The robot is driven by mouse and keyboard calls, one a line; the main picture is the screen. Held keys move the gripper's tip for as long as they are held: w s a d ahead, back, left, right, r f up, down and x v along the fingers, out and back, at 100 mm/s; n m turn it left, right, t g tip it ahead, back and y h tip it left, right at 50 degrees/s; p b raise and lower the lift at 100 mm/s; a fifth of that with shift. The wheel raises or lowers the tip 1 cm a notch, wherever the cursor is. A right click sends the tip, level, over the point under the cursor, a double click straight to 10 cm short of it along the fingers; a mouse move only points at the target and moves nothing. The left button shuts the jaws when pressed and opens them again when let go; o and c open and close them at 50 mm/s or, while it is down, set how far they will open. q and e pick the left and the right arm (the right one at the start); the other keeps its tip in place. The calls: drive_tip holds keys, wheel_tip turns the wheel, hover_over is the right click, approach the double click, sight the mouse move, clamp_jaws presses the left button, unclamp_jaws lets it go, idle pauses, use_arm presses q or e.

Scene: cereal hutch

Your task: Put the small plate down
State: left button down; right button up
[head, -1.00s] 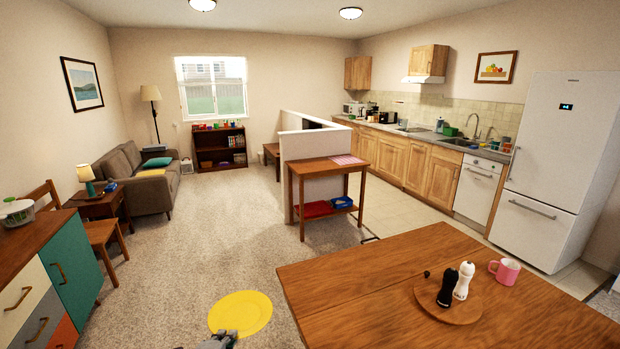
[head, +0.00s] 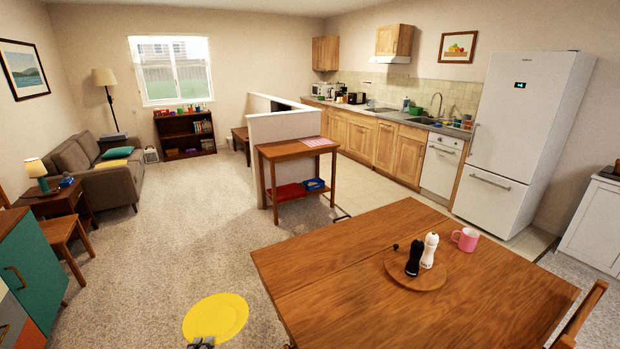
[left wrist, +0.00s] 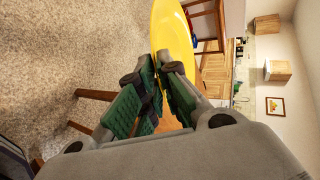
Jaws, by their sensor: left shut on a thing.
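The small plate (head: 216,317) is yellow and round. In the head view it shows at the bottom, left of the wooden table, in front of the carpet. My left gripper (head: 203,343) is at its near edge, mostly cut off by the frame's bottom. In the left wrist view the green-padded fingers of my left gripper (left wrist: 162,92) are shut on the rim of the yellow plate (left wrist: 172,32), which extends beyond the fingertips. My right gripper is not in view.
The wooden table (head: 330,270) has free room on its left part. A round board (head: 415,272) on it bears a black mill (head: 414,258) and a white mill (head: 430,250). A pink mug (head: 465,239) stands behind them. A teal-fronted cabinet (head: 35,265) is at left.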

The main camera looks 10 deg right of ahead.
use_arm(q)
wheel_tip(320, 180, down, 7)
drive_tip(key=s, duration=0.1)
drive_tip(key=shift+s+r, duration=0.2)
drive_tip(key=shift+s, duration=0.2)
drive_tip(key=shift+a, duration=0.1)
